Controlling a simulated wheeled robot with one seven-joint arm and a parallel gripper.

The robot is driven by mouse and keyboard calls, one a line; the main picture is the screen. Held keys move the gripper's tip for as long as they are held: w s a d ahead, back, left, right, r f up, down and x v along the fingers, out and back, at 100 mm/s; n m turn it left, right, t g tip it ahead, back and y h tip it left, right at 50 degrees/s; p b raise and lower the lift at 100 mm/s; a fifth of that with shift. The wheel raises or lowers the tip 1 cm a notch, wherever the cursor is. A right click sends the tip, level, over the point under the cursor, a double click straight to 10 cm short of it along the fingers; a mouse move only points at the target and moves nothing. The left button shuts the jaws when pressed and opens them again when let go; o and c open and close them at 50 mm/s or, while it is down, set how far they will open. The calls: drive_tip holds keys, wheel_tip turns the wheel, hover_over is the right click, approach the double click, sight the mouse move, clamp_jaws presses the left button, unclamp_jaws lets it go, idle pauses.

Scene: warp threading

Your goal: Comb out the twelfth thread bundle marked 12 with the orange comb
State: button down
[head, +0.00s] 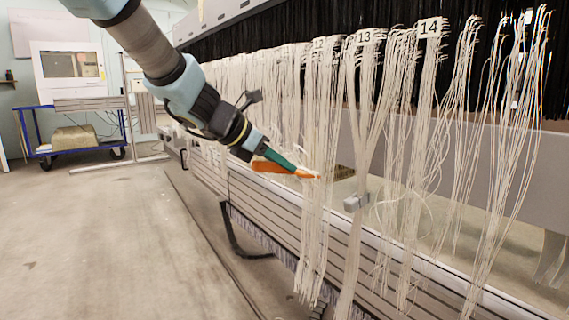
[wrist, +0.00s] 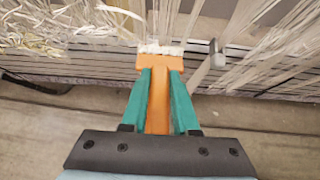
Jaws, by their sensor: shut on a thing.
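My gripper (head: 283,162) is shut on the orange comb (head: 270,167); its two green fingers (wrist: 160,92) clasp the comb handle (wrist: 158,105) in the wrist view. The comb's head reaches the white thread bundle marked 12 (head: 316,130) in the head view, at about the middle of its hanging length. In the wrist view the comb head (wrist: 160,62) points at pale threads (wrist: 160,47) just beyond it. Its teeth are hidden or too small to make out. The tag 12 (head: 319,44) is partly covered by threads.
Bundles tagged 13 (head: 364,38) and 14 (head: 430,28) hang to the right. A grey clamp (head: 355,202) holds threads beside bundle 12. A slatted grey beam (head: 270,205) runs below. A blue cart (head: 75,140) stands at the far left. The floor at left is clear.

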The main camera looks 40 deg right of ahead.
sight(253, 163)
drive_tip(key=shift+w+a+b, duration=0.15)
drive_tip(key=shift+a+b, duration=0.3)
drive_tip(key=shift+a, duration=2.35)
